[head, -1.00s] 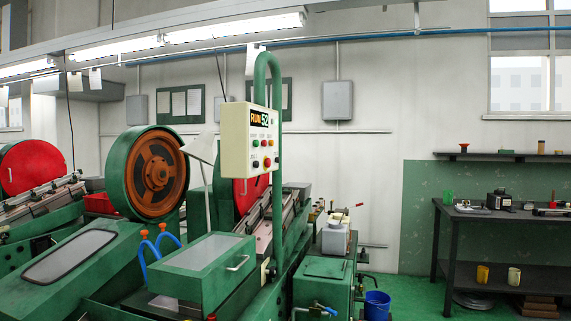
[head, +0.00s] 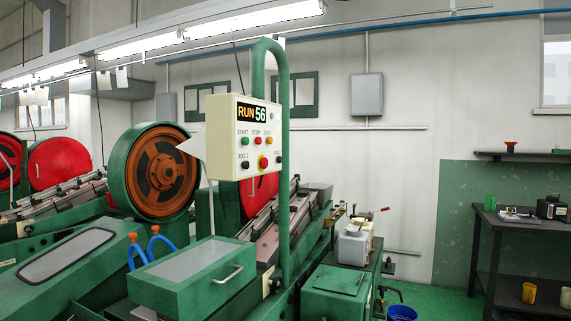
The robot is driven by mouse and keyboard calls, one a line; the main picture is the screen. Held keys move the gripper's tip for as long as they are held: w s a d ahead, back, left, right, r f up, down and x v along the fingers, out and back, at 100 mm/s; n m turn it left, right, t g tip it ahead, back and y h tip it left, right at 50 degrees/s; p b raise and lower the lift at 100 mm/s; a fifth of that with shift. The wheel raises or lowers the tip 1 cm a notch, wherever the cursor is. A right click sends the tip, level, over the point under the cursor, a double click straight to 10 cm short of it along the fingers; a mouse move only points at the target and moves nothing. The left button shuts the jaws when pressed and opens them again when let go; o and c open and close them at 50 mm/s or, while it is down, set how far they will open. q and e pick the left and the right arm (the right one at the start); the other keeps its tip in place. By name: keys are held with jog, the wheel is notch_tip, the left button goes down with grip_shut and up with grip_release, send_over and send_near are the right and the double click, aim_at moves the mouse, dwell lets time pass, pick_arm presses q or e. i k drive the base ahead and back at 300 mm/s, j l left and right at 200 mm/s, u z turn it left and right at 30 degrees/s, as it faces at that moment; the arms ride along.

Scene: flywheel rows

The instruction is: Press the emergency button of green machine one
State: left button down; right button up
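A cream control panel (head: 228,160) hangs on a curved green post (head: 284,200) of the green machine (head: 190,275). Its display (head: 252,113) reads RUN 56. Below it is a row of small green, red and orange buttons labelled START, STOP and another unclear word. I cannot read a machine number. Neither of my grippers shows in the head view.
An orange-brown flywheel (head: 160,170) in a green housing stands left of the panel. A dark workbench (head: 505,225) stands at the right wall. A blue bucket (head: 402,313) is on the floor.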

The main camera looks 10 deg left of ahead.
aim_at(263, 162)
jog(key=i+l, duration=0.25)
jog(key=l, duration=0.15)
jog(key=i+l, duration=0.25)
jog(key=i+l+u, duration=0.1)
jog(key=i+l, duration=0.15)
jog(key=l, duration=0.25)
jog(key=i+l, duration=0.2)
jog(key=l, duration=0.2)
jog(key=i+l, duration=0.25)
jog(key=l, duration=0.15)
jog(key=i+l+u, duration=0.1)
jog(key=l, duration=0.3)
jog(key=i, duration=0.1)
